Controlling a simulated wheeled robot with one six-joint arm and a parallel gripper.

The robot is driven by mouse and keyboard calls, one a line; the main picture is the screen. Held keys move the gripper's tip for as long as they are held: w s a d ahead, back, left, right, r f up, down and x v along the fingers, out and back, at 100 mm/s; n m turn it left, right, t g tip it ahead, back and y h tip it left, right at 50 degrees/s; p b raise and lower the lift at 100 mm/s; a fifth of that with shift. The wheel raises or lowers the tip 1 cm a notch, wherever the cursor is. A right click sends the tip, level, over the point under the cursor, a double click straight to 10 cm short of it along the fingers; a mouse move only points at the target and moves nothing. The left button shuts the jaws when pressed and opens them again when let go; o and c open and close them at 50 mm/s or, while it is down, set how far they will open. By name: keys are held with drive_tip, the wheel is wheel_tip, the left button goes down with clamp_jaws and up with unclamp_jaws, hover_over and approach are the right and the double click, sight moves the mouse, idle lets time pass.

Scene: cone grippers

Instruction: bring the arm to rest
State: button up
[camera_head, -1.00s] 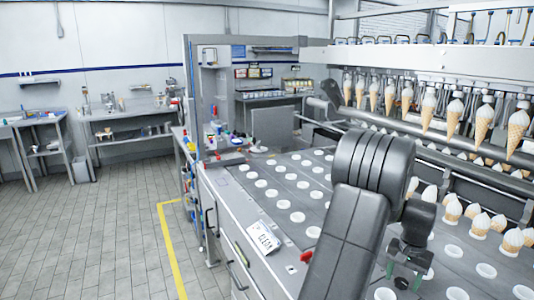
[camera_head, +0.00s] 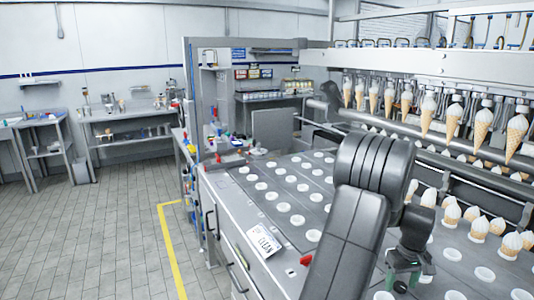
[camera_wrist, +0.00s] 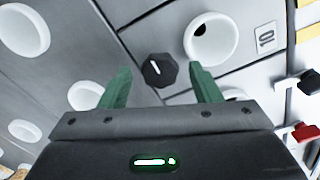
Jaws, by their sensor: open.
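My gripper (camera_head: 402,287) hangs over the grey machine top (camera_head: 325,218) at the lower right of the head view, with my dark arm in front of part of the machine. In the wrist view my gripper (camera_wrist: 158,92) shows two green fingers spread apart with nothing held between them. A dark faceted knob (camera_wrist: 159,70) lies beyond and between the fingertips, apart from them as far as I can see. A white ring-shaped cup (camera_wrist: 211,38) is beside the right finger.
Several cones (camera_head: 456,117) hang in a row at the right, and more cones (camera_head: 479,228) stand in the machine. A white CLEAN card (camera_head: 264,240) and a red knob (camera_head: 306,259) are at the front edge. The tiled floor (camera_head: 95,245) at left is clear.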

drive_tip(key=n, duration=0.3)
drive_tip(key=shift+p, duration=0.35)
drive_tip(key=shift+r, duration=0.45)
drive_tip(key=shift+a, duration=0.1)
